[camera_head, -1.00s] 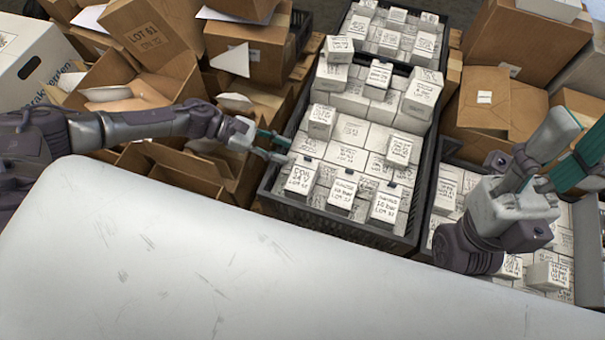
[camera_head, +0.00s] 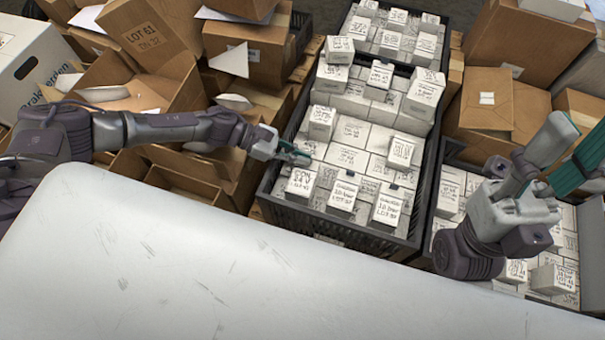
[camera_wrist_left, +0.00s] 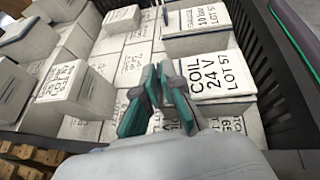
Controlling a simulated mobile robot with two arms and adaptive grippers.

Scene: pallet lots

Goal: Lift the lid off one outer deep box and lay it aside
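White labelled boxes fill a dark slatted crate (camera_head: 335,227). Some stand taller than the rest. At its front left corner stands the tall COIL 24 V box (camera_head: 300,184); two other tall boxes (camera_head: 343,196) (camera_head: 386,208) stand right of it. In the left wrist view the COIL 24 V lid (camera_wrist_left: 215,75) is on its box, with a dark line under its edge. My left gripper (camera_head: 303,156) is over the crate's left side, just behind that box. Its teal fingers (camera_wrist_left: 158,75) are together beside the lid, apparently empty. My right gripper (camera_head: 592,122) appears open and empty at the right.
Another crate of boxes (camera_head: 390,30) stands behind, and a lower one (camera_head: 550,262) at the right. Open cardboard cartons (camera_head: 140,90) crowd the left; brown cartons (camera_head: 497,105) stand back right. A bare pale surface (camera_head: 180,260) fills the front.

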